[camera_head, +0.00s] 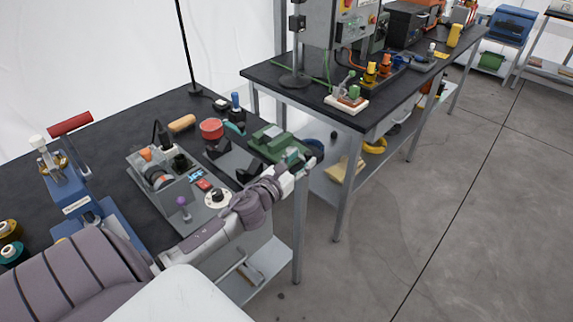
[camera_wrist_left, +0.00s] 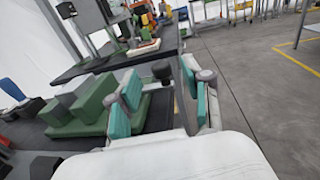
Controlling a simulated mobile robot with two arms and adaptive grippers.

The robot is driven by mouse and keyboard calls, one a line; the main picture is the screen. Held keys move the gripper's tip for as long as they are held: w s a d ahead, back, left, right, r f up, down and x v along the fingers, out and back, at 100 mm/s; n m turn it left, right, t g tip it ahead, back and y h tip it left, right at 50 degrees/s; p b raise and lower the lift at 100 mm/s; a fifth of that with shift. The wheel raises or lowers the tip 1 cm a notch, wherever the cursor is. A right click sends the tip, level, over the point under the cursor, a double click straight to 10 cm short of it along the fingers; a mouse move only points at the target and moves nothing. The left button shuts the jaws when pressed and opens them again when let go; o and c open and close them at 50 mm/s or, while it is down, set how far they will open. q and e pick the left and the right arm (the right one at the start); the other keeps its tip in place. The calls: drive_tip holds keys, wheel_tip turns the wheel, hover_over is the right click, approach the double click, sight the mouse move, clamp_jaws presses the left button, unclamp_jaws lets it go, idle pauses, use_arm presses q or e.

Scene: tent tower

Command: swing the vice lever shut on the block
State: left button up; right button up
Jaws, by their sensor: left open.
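The green vice (camera_head: 268,141) stands near the right edge of the near bench. In the left wrist view the vice (camera_wrist_left: 60,127) fills the left side, with a grey block (camera_wrist_left: 76,91) between its green jaws. A dark round knob (camera_wrist_left: 162,70) shows between the fingers; I cannot tell for sure whether it is the end of the lever. My left gripper (camera_head: 298,158) is open beside the vice's right end, at the bench edge. Its teal pads (camera_wrist_left: 160,95) stand apart with nothing clearly held. The rest of the lever is hidden or too small to tell. My right gripper is not in view.
A grey fixture (camera_head: 178,180) with knobs and a red-topped jar (camera_head: 211,129) stand left of the vice. A blue press (camera_head: 75,195) is at the far left. A second bench (camera_head: 300,95) stands beyond, and open floor (camera_head: 430,200) lies to the right.

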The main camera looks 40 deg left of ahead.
use_arm(q)
drive_tip(key=s, duration=0.8)
drive_tip(key=shift+s+d, duration=0.2)
drive_tip(key=shift+s, duration=0.15)
